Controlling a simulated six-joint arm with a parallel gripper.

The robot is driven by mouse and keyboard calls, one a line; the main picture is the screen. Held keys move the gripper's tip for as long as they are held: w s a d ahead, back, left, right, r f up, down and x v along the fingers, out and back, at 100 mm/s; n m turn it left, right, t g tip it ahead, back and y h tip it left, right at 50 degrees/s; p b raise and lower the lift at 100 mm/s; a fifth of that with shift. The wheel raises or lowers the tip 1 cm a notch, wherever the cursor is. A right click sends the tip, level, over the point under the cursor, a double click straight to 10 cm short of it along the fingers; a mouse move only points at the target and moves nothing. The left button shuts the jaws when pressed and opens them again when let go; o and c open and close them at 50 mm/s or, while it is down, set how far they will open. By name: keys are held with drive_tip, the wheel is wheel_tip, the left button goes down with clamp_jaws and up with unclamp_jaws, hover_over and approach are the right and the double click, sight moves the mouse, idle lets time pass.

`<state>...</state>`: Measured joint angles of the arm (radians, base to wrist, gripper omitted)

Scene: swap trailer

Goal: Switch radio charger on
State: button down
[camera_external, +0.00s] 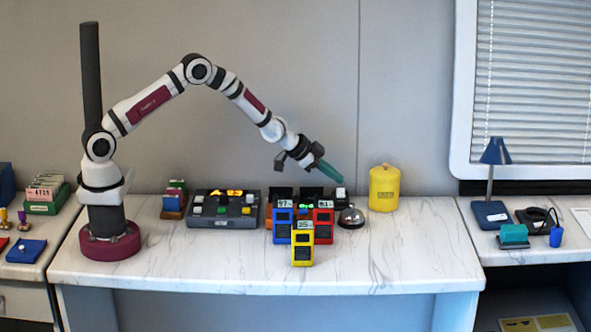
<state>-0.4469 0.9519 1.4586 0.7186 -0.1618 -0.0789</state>
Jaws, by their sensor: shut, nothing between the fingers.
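A dark unit (312,191), which looks like the radio charger, stands on the counter behind the radios. A white block (340,193), perhaps its switch, shows at its right end, and a green spot shows between the radios. A blue radio (282,226) and a red radio (323,228) stand in front, with a yellow radio (302,247) nearest the camera. They hide much of the unit. My gripper (333,174) has teal fingers, shut and empty, angled down to the right. It appears above the unit's right end; I cannot tell whether it touches.
A dark panel (200,220) with lit orange spots stands left of the radios. A silver bell (351,216) sits just right of the red radio. A yellow canister (384,188) stands further right. The counter's front and right (430,250) are clear.

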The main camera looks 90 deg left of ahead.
drive_tip(key=v, duration=1)
drive_tip(key=shift+r, duration=0.2)
drive_tip(key=shift+d, duration=0.1)
drive_tip(key=shift+a+r, duration=0.25)
drive_tip(key=shift+a, duration=0.4)
hover_over(341, 194)
drive_tip(key=s, duration=0.2)
drive_tip(key=f, duration=0.6)
drive_tip(key=shift+s+d+f, duration=0.2)
drive_tip(key=shift+d, duration=0.15)
drive_tip(key=f, duration=0.1)
drive_tip(key=a+f, duration=0.1)
drive_tip(key=f, duration=0.1)
drive_tip(key=shift+w+a+f, duration=0.2)
drive_tip(key=shift+w, duration=0.05)
drive_tip(key=shift+a+f, duration=0.1)
drive_tip(key=shift+f, duration=0.25)
